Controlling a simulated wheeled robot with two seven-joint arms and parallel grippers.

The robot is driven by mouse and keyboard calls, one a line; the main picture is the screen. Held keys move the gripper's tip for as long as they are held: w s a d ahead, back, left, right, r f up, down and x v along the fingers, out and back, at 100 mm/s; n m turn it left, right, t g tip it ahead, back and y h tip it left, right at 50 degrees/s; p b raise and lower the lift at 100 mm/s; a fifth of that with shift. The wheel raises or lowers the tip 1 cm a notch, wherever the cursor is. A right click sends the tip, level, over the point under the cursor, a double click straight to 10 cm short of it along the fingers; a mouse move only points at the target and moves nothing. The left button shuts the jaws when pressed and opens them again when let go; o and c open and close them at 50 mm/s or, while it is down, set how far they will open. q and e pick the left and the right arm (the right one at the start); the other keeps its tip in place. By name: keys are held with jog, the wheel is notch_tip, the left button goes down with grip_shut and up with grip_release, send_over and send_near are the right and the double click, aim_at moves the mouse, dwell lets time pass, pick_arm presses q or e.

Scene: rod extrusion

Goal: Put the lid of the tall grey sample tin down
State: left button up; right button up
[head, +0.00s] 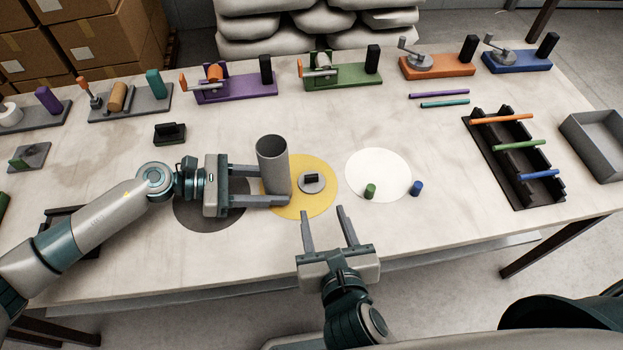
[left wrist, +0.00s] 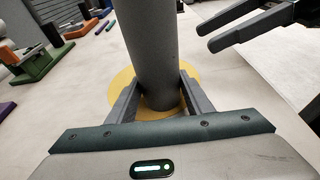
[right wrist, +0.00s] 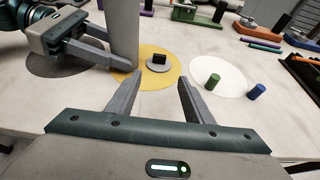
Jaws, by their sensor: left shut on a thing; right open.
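The tall grey sample tin (head: 272,162) stands upright on the left part of the yellow disc (head: 318,203), with its top open. My left gripper (head: 289,186) is shut around the tin's lower part; the left wrist view shows the tin (left wrist: 158,50) between its fingers. The lid (head: 312,184), a flat grey disc with a black knob, lies on the yellow disc just right of the tin; it also shows in the right wrist view (right wrist: 158,65). My right gripper (head: 329,212) is open and empty, in front of the lid and apart from it.
A white disc (head: 378,168) with a green peg (head: 370,191) and a blue peg (head: 416,188) near its front edge is to the right. A dark disc (head: 210,217) lies under my left gripper. A black rack (head: 500,160) holds coloured rods at the right. Several coloured fixtures line the back.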

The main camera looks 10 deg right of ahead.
jog(key=shift+w, duration=0.1)
send_near(312, 179)
jog(key=shift+w+d+f, duration=0.1)
jog(key=shift+w+f, duration=0.45)
jog(key=shift+w, duration=0.15)
jog(key=shift+w+d+f, duration=0.1)
jog(key=shift+w+f, duration=0.4)
jog(key=shift+w, duration=0.2)
jog(key=shift+a, duration=0.1)
jog(key=shift+r+x, duration=0.2)
jog(key=shift+x, duration=1.1)
jog(key=shift+r+x, duration=0.2)
jog(key=shift+x, duration=1.1)
jog(key=shift+w+a, duration=0.1)
jog(key=shift+w, duration=0.05)
grip_shut()
